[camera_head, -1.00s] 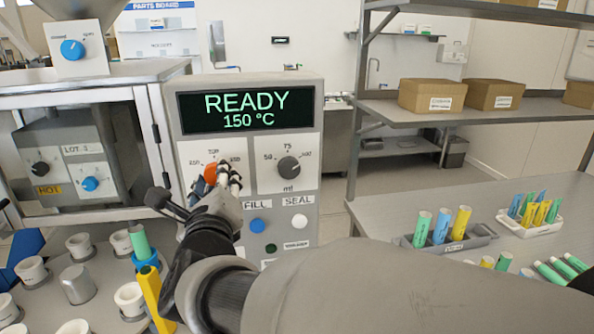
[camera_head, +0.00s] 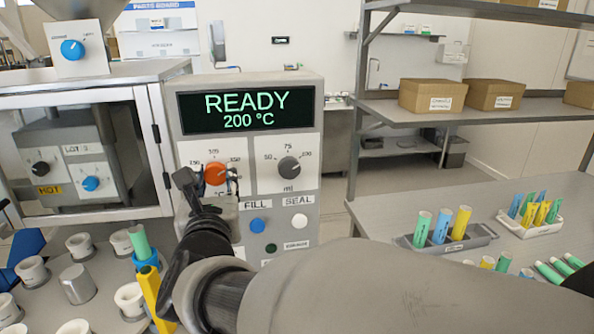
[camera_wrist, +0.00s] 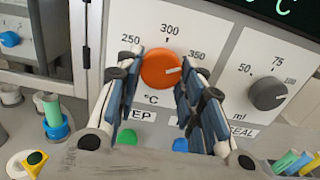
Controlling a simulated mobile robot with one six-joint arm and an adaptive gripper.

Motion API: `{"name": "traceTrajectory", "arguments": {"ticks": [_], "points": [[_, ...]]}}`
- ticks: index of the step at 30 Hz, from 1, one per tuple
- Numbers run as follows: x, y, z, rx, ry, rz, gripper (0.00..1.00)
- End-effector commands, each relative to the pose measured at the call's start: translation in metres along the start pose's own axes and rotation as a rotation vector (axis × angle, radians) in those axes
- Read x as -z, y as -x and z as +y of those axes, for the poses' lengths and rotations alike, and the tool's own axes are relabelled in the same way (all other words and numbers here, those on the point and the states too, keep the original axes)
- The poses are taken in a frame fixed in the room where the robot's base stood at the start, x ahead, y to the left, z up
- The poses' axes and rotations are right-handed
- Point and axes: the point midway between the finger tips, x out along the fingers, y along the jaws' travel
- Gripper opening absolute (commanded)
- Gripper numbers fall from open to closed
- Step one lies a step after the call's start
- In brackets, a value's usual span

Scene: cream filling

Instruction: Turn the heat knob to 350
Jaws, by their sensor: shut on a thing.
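The orange heat knob (camera_head: 215,173) is on the front panel of the machine, below a dark display (camera_head: 236,108) reading READY and 200 °C. In the wrist view the orange knob (camera_wrist: 160,70) sits among the marks 250, 300 and 350, and its white pointer line points right, roughly toward 350. My gripper (camera_head: 208,181) is at the panel with a finger on each side of the knob. In the wrist view my gripper (camera_wrist: 160,88) is shut on the knob, its two blue-padded fingers left and right of it. The gripper hides the panel's lower left part.
A grey ml knob (camera_head: 289,167) is close on the right. A blue FILL button (camera_head: 257,226) and white SEAL button (camera_head: 299,221) lie below. White cups and a yellow tube (camera_head: 153,292) stand at the lower left. A tube rack (camera_head: 467,241) stands on the right table.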

Motion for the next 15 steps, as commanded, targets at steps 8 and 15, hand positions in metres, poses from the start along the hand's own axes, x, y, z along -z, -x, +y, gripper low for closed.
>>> {"name": "traceTrajectory", "arguments": {"ticks": [8,15], "points": [[-0.0012,-0.0002,0.0,0.0,-0.01,-0.003,0.12],[-0.0012,-0.0002,0.0,0.0,-0.009,-0.002,0.4]]}}
